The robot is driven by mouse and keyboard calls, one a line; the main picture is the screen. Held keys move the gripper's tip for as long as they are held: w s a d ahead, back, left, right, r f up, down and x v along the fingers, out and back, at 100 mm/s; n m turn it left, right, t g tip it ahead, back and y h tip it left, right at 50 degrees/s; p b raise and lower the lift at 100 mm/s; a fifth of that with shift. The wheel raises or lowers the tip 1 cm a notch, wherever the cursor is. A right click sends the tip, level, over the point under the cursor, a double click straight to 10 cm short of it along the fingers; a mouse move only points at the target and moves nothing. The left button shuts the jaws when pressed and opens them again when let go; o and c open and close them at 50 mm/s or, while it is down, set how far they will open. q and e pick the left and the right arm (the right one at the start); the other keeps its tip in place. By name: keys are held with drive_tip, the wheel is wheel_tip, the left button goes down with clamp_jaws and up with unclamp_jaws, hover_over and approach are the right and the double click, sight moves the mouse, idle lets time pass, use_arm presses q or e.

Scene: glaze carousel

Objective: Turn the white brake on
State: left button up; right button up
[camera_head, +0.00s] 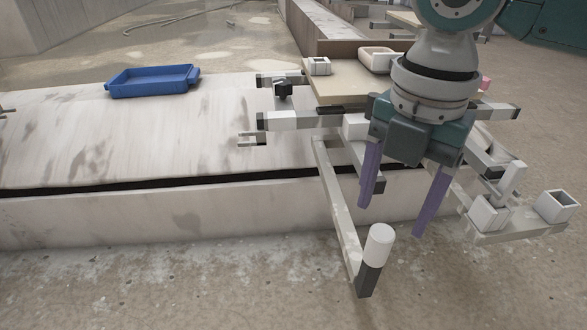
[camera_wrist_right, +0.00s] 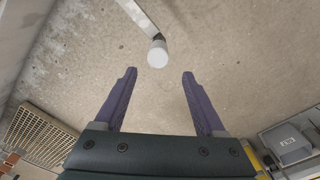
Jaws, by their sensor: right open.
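A pale bar (camera_head: 338,210) reaches forward past the front of the platform and ends in a dark block with an upright white cylindrical handle (camera_head: 379,245). This looks like the white brake, but no label shows. My right gripper (camera_head: 392,216) is open and empty, with two purple fingers apart, pointing down. In the head view its fingers are above and beyond the handle. In the right wrist view the handle's round white top (camera_wrist_right: 158,55) lies just past the gap between the fingertips (camera_wrist_right: 159,75), not clearly between them. My left gripper is not in view.
A blue tray (camera_head: 152,81) sits on the platform at left. A board (camera_head: 346,84) carries a small white cup (camera_head: 319,66) and a pinkish dish (camera_head: 377,59). A black knob (camera_head: 283,88) stands at its left. White square cups (camera_head: 557,206) sit at right. The front floor is clear.

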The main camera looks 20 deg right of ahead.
sight(376, 254)
drive_tip(key=shift+w+d+f+b, duration=0.3)
drive_tip(key=shift+w+f, duration=0.15)
drive_tip(key=shift+f, duration=0.3)
drive_tip(key=shift+w+f, duration=0.1)
drive_tip(key=shift+f, duration=0.1)
drive_tip(key=f+b, duration=0.6)
drive_tip(key=f, duration=0.3)
drive_tip(key=shift+s+f, duration=0.2)
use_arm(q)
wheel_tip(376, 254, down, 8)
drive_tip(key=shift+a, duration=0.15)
use_arm(e)
clamp_jaws()
